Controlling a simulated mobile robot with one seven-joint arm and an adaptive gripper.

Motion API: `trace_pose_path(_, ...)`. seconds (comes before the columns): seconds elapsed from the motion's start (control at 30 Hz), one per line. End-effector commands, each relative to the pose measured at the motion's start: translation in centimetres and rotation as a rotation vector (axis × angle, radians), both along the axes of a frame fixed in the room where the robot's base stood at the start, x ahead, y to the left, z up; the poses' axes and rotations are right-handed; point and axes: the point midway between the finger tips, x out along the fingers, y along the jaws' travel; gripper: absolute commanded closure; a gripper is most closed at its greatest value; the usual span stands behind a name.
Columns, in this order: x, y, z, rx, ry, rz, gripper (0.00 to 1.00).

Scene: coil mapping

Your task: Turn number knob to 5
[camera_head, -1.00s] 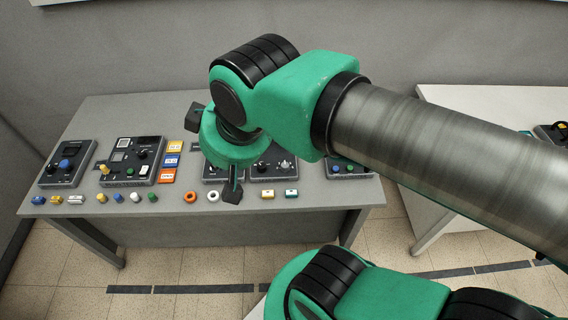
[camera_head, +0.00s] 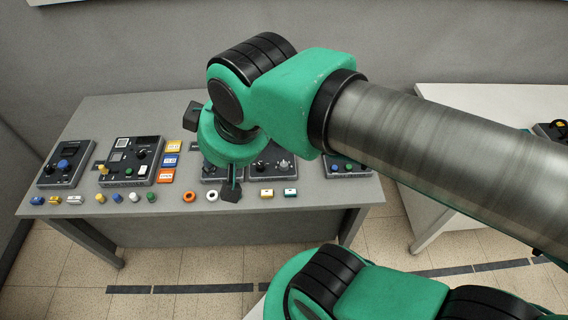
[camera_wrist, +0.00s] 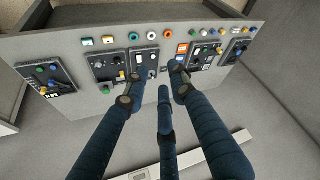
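My gripper (camera_wrist: 155,88) has its dark fingers spread and empty in the wrist view. Its fingertips lie over a small black control panel (camera_wrist: 144,63) that shows between them and looks apart from them. In the head view my wrist and gripper (camera_head: 214,155) hang over the middle of the grey table and hide most of this panel. Black knobs show on a panel (camera_head: 272,163) just right of my gripper and on a panel (camera_head: 130,162) to its left. The number markings are too small to read, so I cannot tell which knob is the number knob.
The grey table (camera_head: 330,200) carries more panels at the far left (camera_head: 66,163) and right (camera_head: 348,166). Orange (camera_head: 189,197) and white rings, coloured buttons and small blocks line its front edge. A white table (camera_head: 450,100) stands at right.

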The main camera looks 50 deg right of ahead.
Motion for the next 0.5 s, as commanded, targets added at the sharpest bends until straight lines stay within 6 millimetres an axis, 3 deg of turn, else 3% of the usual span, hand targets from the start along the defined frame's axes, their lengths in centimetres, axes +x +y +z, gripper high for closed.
trace_pose_path(0.07, 0.3, -0.2, -0.1, -0.004, 0.006, -0.001, 0.56)
trace_pose_path(0.27, 2.2, -1.7, -1.0, -0.026, 0.043, 0.002, 0.56)
trace_pose_path(0.5, 6.2, -5.5, -3.2, -0.067, 0.122, 0.015, 0.56)
